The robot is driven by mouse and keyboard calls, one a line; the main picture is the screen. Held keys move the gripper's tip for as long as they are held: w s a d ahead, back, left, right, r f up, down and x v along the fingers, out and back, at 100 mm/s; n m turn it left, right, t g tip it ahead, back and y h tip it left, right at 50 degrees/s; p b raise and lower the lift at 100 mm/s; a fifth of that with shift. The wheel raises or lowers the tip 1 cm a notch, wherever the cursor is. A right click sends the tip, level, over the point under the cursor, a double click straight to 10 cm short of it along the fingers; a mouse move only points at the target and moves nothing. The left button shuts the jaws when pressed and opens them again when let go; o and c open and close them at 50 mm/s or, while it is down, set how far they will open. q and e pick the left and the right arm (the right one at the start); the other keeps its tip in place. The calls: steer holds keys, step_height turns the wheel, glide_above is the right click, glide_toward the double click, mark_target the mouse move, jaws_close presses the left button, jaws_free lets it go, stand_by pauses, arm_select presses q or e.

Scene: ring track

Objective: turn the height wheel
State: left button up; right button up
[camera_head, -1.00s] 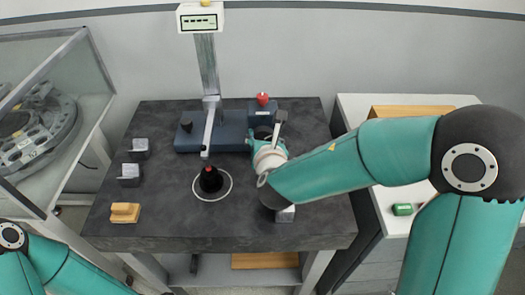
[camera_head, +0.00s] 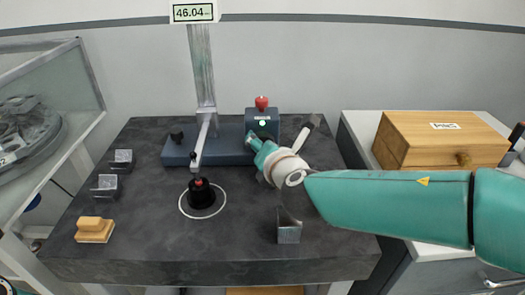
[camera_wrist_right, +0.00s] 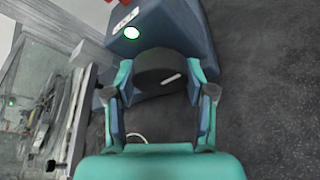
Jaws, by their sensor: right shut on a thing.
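The height wheel (camera_wrist_right: 158,66) is a dark round knob with a short white mark, on the side of the blue-grey gauge base (camera_head: 230,148). My right gripper (camera_wrist_right: 160,80) has one finger on each side of the wheel and is shut on it. In the head view my right gripper (camera_head: 256,148) is at the right front of the base, and it hides the wheel there. The gauge column (camera_head: 203,70) carries a display (camera_head: 193,12) reading 46.04. The probe arm (camera_head: 200,142) reaches down toward a black part with a red top (camera_head: 201,192).
A red knob (camera_head: 261,103) and a lit green lamp (camera_head: 262,123) are on the base's right block. Grey blocks (camera_head: 122,160) and a tan block (camera_head: 95,229) stand at the left. Another grey block (camera_head: 288,232) is at the right front. A wooden box (camera_head: 440,138) stands on the right cabinet.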

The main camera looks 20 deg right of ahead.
steer(key=o, duration=1.2)
steer(key=shift+c, duration=0.2)
steer(key=shift+s, duration=0.1)
steer(key=v, duration=1.1)
steer(key=shift+s, duration=0.4)
steer(key=shift+r, duration=0.1)
